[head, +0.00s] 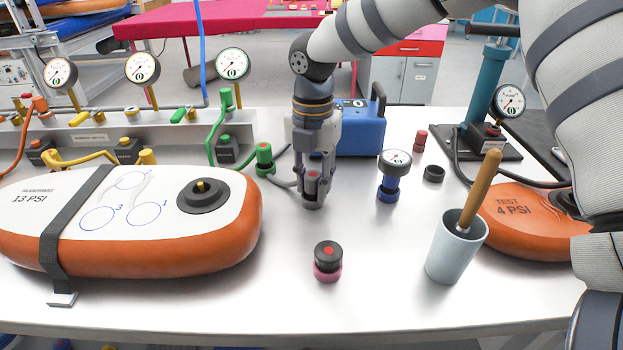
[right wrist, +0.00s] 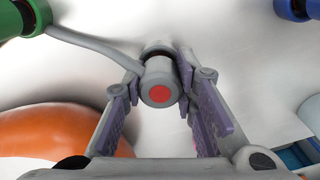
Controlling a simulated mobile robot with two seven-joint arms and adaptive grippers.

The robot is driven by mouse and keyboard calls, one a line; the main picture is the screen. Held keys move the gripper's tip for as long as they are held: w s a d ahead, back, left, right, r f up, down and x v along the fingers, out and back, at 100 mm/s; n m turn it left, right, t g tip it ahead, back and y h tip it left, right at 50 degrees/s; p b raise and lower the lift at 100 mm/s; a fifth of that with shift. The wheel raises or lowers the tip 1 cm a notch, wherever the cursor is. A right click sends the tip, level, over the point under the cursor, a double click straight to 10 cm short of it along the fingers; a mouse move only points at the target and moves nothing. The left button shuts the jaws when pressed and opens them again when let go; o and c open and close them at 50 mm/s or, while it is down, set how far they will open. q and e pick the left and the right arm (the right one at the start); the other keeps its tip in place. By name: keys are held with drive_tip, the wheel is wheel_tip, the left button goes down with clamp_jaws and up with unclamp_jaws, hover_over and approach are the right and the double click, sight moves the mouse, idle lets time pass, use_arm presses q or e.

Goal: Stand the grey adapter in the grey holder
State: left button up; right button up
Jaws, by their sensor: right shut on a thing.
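The grey adapter (right wrist: 159,82) has a red dot on its end and sits between the fingers of my right gripper (right wrist: 158,88) in the right wrist view. In the head view the adapter (head: 312,187) is upright, low over the white table, with my right gripper (head: 313,168) around it from above. A light grey round piece (head: 313,203) shows directly under it and looks like the grey holder. The fingers partly hide the join, so I cannot tell whether the adapter is fully seated. My left gripper is not in view.
A black, red-topped piece on a pink base (head: 327,266) stands in front. A green fitting (head: 264,158) with a grey hose is close left. A gauge on a blue base (head: 388,188), a dark ring (head: 433,174) and a cup (head: 449,254) stand right. An orange-white board (head: 150,245) fills the left.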

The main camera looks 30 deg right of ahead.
sight(313, 175)
drive_tip(key=o, duration=1.1)
wheel_tip(313, 175, up, 12)
drive_tip(key=shift+r, duration=0.2)
